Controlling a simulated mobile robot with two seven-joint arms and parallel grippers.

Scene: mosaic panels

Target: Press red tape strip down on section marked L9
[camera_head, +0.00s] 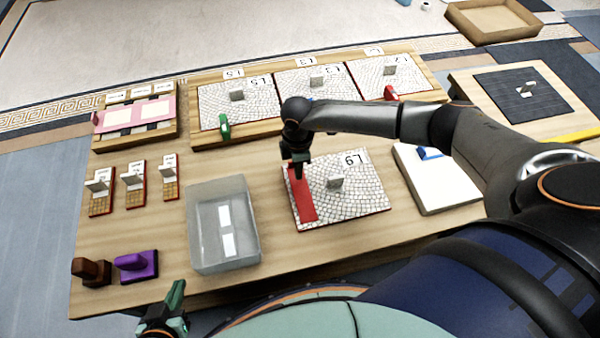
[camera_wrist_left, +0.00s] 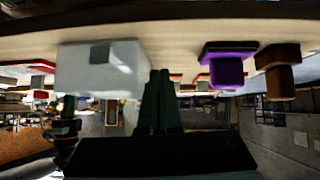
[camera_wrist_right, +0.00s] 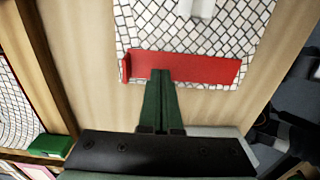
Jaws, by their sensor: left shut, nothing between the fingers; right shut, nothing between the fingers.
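The L9 section (camera_head: 358,200) is a white mosaic panel with a grey upright knob, lying flat on the table. The red tape strip (camera_head: 302,199) lies along its left edge; it also shows in the right wrist view (camera_wrist_right: 205,68). My right gripper (camera_head: 298,172) is shut and empty, with its fingertips at the upper end of the strip. In the right wrist view the fingertips (camera_wrist_right: 161,75) overlap the strip; I cannot tell whether they press on it. My left gripper (camera_head: 177,290) is shut and empty beside the table's front edge, also in the left wrist view (camera_wrist_left: 160,75).
A clear bin (camera_head: 190,235) stands left of the panel. Purple (camera_head: 136,262) and brown (camera_head: 90,270) blocks are at front left. Panels L5, L3 and another lie on a board (camera_head: 205,134) behind. A white slab (camera_head: 420,190) lies to the right.

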